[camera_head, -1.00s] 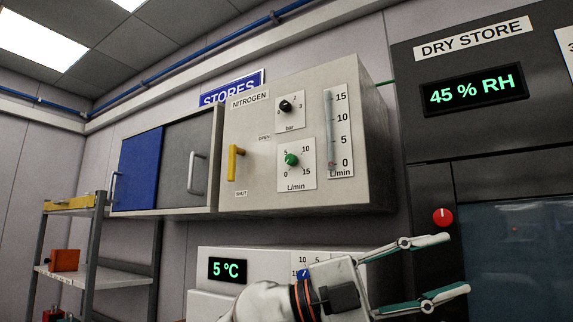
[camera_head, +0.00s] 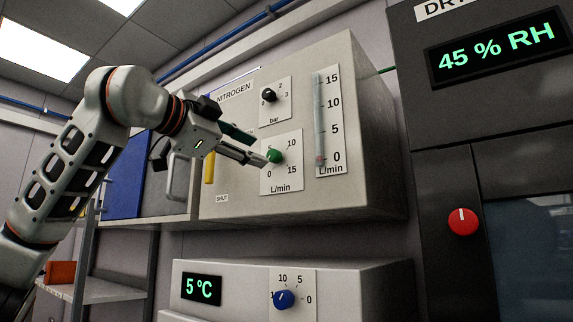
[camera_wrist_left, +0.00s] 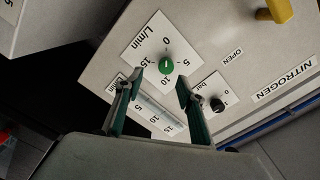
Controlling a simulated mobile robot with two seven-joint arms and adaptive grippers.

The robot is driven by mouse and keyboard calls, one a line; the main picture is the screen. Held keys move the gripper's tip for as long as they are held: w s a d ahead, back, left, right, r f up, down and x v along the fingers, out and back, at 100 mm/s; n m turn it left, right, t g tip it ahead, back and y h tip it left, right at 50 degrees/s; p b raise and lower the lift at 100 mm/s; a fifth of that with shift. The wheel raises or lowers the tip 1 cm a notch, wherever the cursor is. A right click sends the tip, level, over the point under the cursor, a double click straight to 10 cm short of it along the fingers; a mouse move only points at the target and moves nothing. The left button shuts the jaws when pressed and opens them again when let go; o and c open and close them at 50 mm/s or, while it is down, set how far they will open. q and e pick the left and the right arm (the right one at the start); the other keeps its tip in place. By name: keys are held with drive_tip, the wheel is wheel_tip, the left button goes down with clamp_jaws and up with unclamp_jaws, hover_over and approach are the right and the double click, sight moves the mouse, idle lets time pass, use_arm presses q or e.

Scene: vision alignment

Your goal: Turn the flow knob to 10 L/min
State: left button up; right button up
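The green flow knob (camera_head: 274,156) sits on a white L/min dial plate (camera_head: 292,178) marked 0, 5, 10 and 15 on the nitrogen panel (camera_head: 235,190). In the left wrist view the knob (camera_wrist_left: 166,65) shows a pale mark that seems to point toward 0. My left gripper (camera_head: 259,150) is open, its fingertips close to the knob. In the left wrist view the fingers (camera_wrist_left: 158,80) are apart, with the knob just beyond them; I see no clear contact. The flow tube (camera_head: 320,115) has a reddish float near 0. My right gripper is not in view.
A black bar knob (camera_head: 269,95) sits above the flow knob, and a yellow handle (camera_head: 209,168) is left of it. Below is a 5 °C unit with a blue knob (camera_head: 284,299). A red knob (camera_head: 462,221) is on the dark cabinet at right.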

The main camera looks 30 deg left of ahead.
sight(271, 155)
use_arm(q)
drive_tip(key=w, duration=0.2)
drive_tip(key=w+r+p, duration=0.1)
drive_tip(key=w, duration=0.2)
drive_tip(key=shift+a, duration=0.1)
drive_tip(key=shift+w, duration=0.7)
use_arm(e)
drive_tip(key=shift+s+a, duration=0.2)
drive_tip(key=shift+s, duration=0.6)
use_arm(q)
clamp_jaws()
